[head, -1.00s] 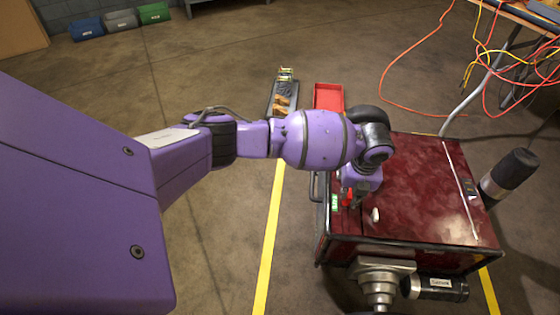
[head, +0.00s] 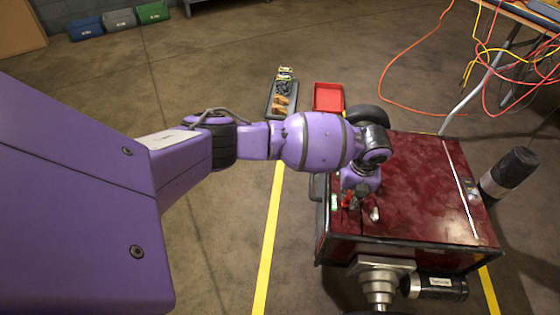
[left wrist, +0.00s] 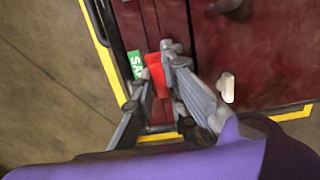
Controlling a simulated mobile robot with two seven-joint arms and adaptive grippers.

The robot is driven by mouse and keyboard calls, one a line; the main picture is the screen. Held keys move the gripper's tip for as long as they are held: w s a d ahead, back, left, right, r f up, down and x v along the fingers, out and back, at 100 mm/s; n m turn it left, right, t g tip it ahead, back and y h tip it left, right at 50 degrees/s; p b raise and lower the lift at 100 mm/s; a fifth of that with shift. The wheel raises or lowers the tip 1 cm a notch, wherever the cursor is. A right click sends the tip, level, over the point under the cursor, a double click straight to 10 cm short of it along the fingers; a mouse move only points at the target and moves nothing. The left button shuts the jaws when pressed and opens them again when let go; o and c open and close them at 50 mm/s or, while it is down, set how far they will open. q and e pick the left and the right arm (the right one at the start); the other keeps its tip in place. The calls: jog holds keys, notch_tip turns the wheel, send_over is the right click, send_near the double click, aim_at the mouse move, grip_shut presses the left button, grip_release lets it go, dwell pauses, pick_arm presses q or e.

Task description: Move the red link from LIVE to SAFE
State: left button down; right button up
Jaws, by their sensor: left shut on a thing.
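The red link (left wrist: 155,74) is between the fingertips of my left gripper (left wrist: 158,68) in the left wrist view, and the gripper is shut on it. In the head view the red link (head: 347,199) shows as a small red patch beside the left gripper (head: 356,198), at the left side of the dark red cart top. The green SAFE label (left wrist: 135,65) lies just left of the link, partly readable; it also shows in the head view (head: 333,202). I cannot make out a LIVE label. My right gripper is not in view.
A small white piece (head: 375,214) stands right of the gripper on the cart (head: 430,190). A red tray (head: 328,97) and a dark tray (head: 283,98) with small items lie beyond. A dark cylinder (head: 510,172) is at the cart's right. Orange cables hang at upper right.

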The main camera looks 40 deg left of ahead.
pick_arm(q)
jog(key=shift+w+f, duration=0.1)
jog(key=shift+f, duration=0.7)
jog(key=c, duration=1.7)
grip_release()
jog(key=r, duration=0.8)
jog(key=s+d+r, duration=0.1)
jog(key=r, duration=0.3)
jog(key=shift+d, duration=0.1)
